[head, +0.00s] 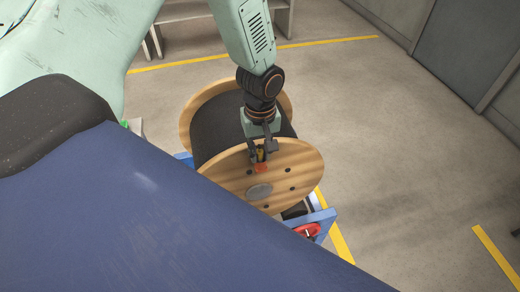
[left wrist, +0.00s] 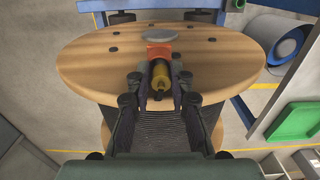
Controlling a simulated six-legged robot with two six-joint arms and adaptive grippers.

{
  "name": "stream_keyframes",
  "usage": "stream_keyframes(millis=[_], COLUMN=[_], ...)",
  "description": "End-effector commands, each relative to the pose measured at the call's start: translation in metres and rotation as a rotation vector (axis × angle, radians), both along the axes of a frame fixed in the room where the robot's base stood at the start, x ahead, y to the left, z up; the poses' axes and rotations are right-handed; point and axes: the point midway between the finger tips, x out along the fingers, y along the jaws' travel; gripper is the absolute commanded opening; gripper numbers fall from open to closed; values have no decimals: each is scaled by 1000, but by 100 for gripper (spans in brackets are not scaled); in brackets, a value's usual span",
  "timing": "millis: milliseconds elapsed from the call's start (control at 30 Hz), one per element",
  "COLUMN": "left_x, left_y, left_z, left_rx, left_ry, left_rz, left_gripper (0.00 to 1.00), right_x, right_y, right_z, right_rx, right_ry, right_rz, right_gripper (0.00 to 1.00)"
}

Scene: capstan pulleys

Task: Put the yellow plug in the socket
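The yellow plug (left wrist: 160,76) is between the two fingers of my left gripper (left wrist: 160,84), in front of the wooden flange. The fingertips lie close along both sides of it, and the gripper looks shut on it. In the head view the plug (head: 260,154) is partly hidden by my left gripper (head: 262,152). An orange-red block (left wrist: 160,51) on the flange lies right beyond the plug's far end; it also shows in the head view (head: 261,169). I cannot tell whether it is the socket or whether the plug touches it. My right gripper is not in view.
The wooden reel (head: 292,184) has a dark drum and several holes in its flange, with a grey oval plate (head: 259,191). A blue frame (head: 322,218) with a red part (head: 307,230) stands below it. Open floor lies to the right.

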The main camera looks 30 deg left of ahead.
Motion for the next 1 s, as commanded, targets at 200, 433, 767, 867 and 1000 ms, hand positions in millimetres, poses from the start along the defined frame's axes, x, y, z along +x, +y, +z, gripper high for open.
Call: stream_keyframes(millis=[200, 433, 767, 867, 1000], left_x=[0, 0, 0, 0, 0], left_y=[0, 0, 0, 0, 0], left_z=[0, 0, 0, 0, 0], left_rx=[0, 0, 0, 0, 0], left_ry=[0, 0, 0, 0, 0], left_rz=[0, -1, -1, -1, -1], left_gripper=[21, 21, 47, 47, 51], right_x=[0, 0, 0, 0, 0], right_y=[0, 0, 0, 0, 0], right_z=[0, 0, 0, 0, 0], right_rx=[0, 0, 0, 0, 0], right_ry=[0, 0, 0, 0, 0], right_rz=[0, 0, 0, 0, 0], right_gripper=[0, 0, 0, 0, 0])
